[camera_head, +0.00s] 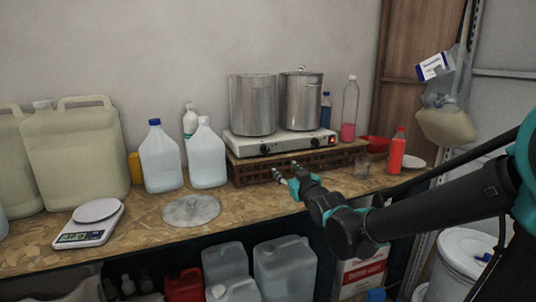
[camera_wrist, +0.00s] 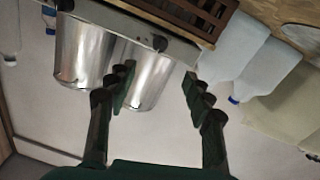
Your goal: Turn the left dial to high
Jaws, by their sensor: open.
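A white two-burner hot plate (camera_head: 285,143) stands on a slatted wooden crate. Its left dial (camera_head: 264,149) is a small dark knob on the front face, below the left pot. The right dial (camera_head: 307,141) sits farther right on the same face. The settings are too small to read. My gripper (camera_head: 286,170) is open and empty, in front of and apart from the hot plate. The wrist view is turned over: the left dial (camera_wrist: 160,43) shows at the right, between the spread fingers (camera_wrist: 158,76) and beyond them. The right dial (camera_wrist: 66,5) is at the upper left.
Two steel pots (camera_head: 253,105) (camera_head: 301,100) stand on the hot plate. The slatted crate (camera_head: 250,172) is close to my gripper. A round lid (camera_head: 191,211) lies in front.

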